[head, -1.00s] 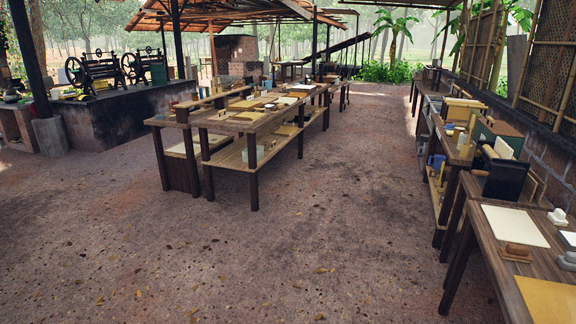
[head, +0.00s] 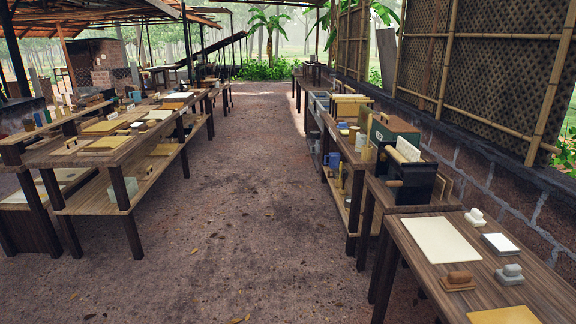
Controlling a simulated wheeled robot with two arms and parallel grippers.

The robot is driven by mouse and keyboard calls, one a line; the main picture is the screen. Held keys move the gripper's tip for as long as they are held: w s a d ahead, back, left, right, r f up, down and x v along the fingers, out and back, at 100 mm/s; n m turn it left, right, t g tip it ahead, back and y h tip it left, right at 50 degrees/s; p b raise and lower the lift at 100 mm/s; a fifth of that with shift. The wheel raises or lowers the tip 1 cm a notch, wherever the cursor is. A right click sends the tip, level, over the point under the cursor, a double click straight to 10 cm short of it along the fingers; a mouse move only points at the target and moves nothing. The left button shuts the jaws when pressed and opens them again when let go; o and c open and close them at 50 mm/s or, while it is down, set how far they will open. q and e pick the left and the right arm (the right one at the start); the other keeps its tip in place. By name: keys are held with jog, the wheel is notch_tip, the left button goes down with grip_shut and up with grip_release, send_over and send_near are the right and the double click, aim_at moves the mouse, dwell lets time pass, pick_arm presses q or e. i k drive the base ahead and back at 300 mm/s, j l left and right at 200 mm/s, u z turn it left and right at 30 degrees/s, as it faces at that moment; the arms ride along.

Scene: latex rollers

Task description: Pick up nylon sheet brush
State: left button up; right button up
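Several small block-shaped items with raised grips, which look like brushes, are on the near right table (head: 540,298). One is brown (head: 459,280) on a tan base, one is grey (head: 510,274), and one is whitish (head: 475,216) near the far edge. I cannot tell which of them is the nylon sheet brush. A cream sheet (head: 437,242) lies flat to the left of them, and a white-topped pad (head: 500,243) lies between the whitish and grey items. Neither of my grippers is in view.
A dark box-like holder (head: 412,184) and a green box (head: 394,133) stand on tables further along the right wall. A long wooden table (head: 110,146) with sheets runs along the left. The dirt aisle (head: 235,220) between is clear.

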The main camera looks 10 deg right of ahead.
aim_at(342, 126)
jog(key=i+z, duration=0.1)
jog(key=i, duration=2.35)
jog(key=i+l+z, duration=0.1)
jog(key=i+z, duration=0.4)
jog(key=i, duration=1.5)
jog(key=i+l, duration=0.4)
